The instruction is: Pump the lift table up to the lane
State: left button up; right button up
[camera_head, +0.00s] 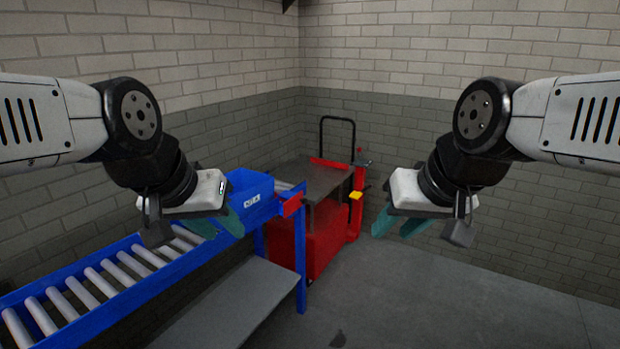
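The red lift table (325,246) stands in the corner past the end of the roller lane. Its dark grey top (327,180) looks close in height to the lane. A black push handle (338,119) rises behind it. A yellow pedal or knob (355,196) sits on its right side, next to a red post (358,178). The blue roller lane (120,278) runs from the lower left towards the table. My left gripper (218,226) is in front of the blue bin on the lane. My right gripper (402,226) hangs over the floor, right of the table. Both have teal fingers and appear empty.
A blue bin (252,205) with a white label stands at the lane's far end, beside a red stop plate (292,203). A grey lower shelf (225,305) lies under the lane. Brick walls close the corner. Floor (460,300) to the right is clear.

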aim_at(355, 195)
jog(key=i+l, duration=0.35)
jog(key=i, duration=0.25)
jog(key=i+l, duration=0.35)
jog(key=i, duration=0.2)
jog(key=i+l+u, duration=0.1)
jog(key=i+l, duration=0.25)
jog(key=i, duration=0.25)
jog(key=i+l, duration=0.4)
jog(key=i, duration=0.15)
jog(key=i+l, duration=0.4)
jog(key=i, duration=0.2)
